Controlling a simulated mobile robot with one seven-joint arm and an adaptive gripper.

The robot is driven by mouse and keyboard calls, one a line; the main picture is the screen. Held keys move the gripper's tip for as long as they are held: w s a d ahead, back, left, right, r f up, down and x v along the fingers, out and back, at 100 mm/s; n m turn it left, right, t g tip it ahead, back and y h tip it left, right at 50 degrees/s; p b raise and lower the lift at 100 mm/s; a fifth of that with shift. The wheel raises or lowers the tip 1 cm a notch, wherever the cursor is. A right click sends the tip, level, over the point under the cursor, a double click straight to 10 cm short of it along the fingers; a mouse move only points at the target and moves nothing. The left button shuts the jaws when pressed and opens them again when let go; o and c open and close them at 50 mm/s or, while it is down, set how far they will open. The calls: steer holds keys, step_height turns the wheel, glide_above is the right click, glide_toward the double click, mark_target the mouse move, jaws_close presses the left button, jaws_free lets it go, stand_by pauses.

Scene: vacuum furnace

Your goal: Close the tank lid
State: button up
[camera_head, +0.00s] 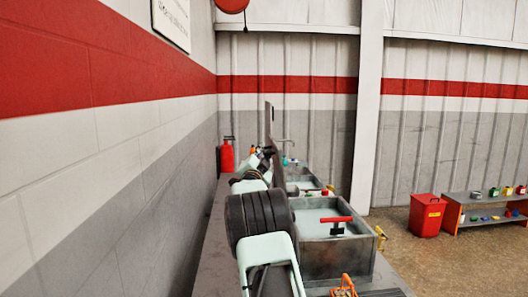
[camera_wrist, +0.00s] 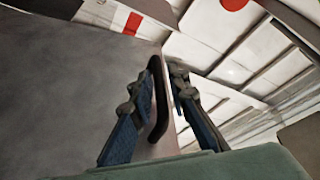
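The tank lid (camera_head: 269,122) stands upright and shows almost edge-on in the head view, behind my arm. In the wrist view, a large grey face (camera_wrist: 75,95), which looks like the lid, fills the left side. A black curved bar handle (camera_wrist: 158,100) runs along its edge. My gripper (camera_wrist: 160,80) has its two blue fingers apart, one on each side of the handle, with visible gaps. Contact with the handle cannot be made out. In the head view my arm hides much of the gripper and the lid's lower part.
A grey open-topped metal tank (camera_head: 350,262) with a red T-shaped handle (camera_head: 336,222) stands right of my arm. A fire extinguisher (camera_head: 227,157) is by the left wall. A red bin (camera_head: 427,216) and an orange-framed shelf (camera_head: 485,209) stand right, with clear floor before them.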

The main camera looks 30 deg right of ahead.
steer(key=shift+c, duration=0.3)
jaws_close()
